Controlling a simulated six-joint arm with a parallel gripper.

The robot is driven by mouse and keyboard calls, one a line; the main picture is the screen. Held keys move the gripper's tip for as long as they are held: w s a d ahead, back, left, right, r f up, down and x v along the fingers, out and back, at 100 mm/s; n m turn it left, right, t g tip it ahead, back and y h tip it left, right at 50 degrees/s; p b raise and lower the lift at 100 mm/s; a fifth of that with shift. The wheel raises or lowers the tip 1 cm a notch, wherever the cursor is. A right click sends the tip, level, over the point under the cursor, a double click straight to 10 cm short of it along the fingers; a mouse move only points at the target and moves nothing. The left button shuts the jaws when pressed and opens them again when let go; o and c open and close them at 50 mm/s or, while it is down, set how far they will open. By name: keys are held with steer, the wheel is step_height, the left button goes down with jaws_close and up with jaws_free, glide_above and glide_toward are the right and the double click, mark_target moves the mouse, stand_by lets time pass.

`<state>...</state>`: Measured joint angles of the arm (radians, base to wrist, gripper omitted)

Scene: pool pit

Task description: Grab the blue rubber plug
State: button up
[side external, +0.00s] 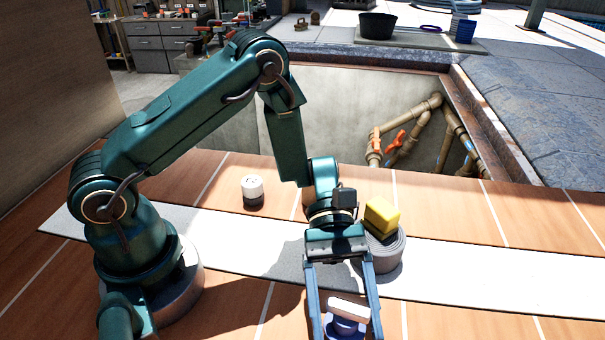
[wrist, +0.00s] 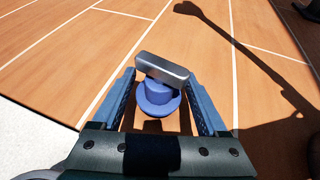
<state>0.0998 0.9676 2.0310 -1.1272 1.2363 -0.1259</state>
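The blue rubber plug (wrist: 158,98) is round, with a wide flange and a narrower raised part. A pale grey, metallic-looking bar (wrist: 162,69) lies across its top. In the side view, the plug (side external: 343,329) and bar (side external: 348,311) show at the bottom edge, partly cut off. My gripper (wrist: 160,78) is open, with one blue finger on either side of the plug and visible gaps between fingers and plug. The bar's ends appear close to the fingertips; I cannot tell whether they touch. It also shows in the side view (side external: 343,318), pointing down.
A yellow sponge (side external: 381,215) sits on a grey roll (side external: 384,256) just right of my wrist. A white and dark cup (side external: 252,192) stands on the wooden deck at left. Behind is an open pit (side external: 345,120) with tan pipes (side external: 447,125).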

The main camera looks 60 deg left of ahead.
jaws_close()
